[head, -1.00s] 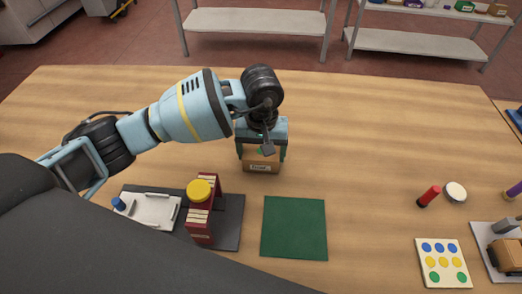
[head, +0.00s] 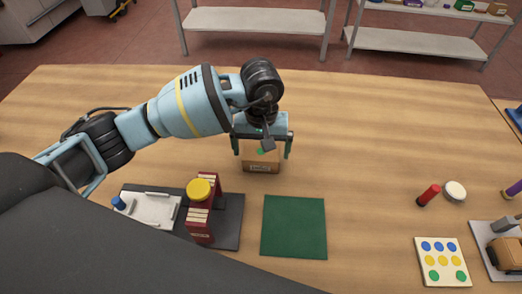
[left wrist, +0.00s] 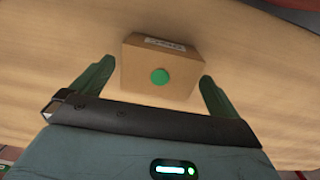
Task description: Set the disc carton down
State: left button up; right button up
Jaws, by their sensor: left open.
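The disc carton (head: 261,160) is a small brown box with a green dot on top and a label on its side. It sits on the wooden table behind the green mat. In the left wrist view the carton (left wrist: 158,84) lies between the two green fingers, with a gap on each side. My left gripper (head: 262,154) is open around the carton and its fingers appear apart from it. The gripper's fingers also show in the left wrist view (left wrist: 156,88). My right gripper is not in view.
A green mat (head: 294,242) lies in front of the carton. Left of it a dark board (head: 229,226) holds a red stand (head: 203,220) with a yellow top. A red cylinder (head: 428,195), a white round piece (head: 455,191) and a dotted card (head: 444,274) lie right. The table between is clear.

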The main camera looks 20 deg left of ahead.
aim_at(261, 151)
pick_arm(q)
notch_tip(261, 151, up, 11)
jog(key=shift+f, duration=0.2)
